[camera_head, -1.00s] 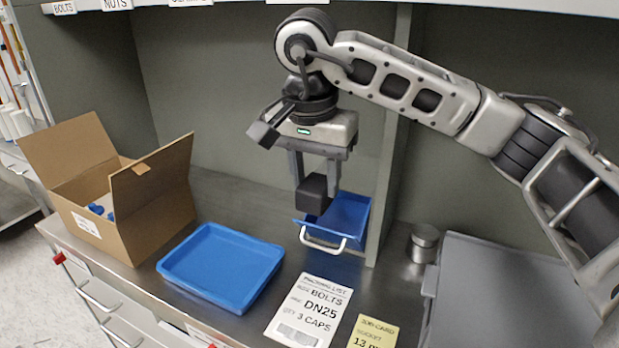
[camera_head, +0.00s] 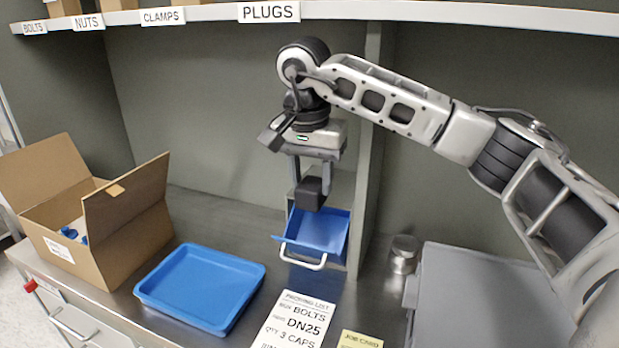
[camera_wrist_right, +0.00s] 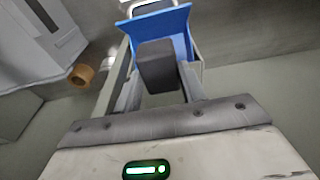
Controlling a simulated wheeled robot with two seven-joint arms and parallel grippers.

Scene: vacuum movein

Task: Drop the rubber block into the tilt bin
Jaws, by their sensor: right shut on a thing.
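The rubber block (camera_head: 311,193) is a dark, nearly black block. My right gripper (camera_head: 313,180) is shut on it and holds it above the blue tilt bin (camera_head: 325,229). The bin is tipped open at the front, with a white handle, beside the upright panel. In the right wrist view the block (camera_wrist_right: 156,66) sits between the two fingers, with the blue bin (camera_wrist_right: 178,27) just beyond it. The block overlaps the bin's back part in the head view, and a gap to the bin floor is hard to judge. My left gripper is not in view.
An empty blue tray (camera_head: 200,284) lies on the steel counter, left of the bin. An open cardboard box (camera_head: 108,262) stands farther left. A packing list (camera_head: 297,322) lies in front. A metal cylinder (camera_head: 403,254) and a grey case (camera_head: 470,295) are at right. A labelled shelf (camera_head: 420,17) runs above.

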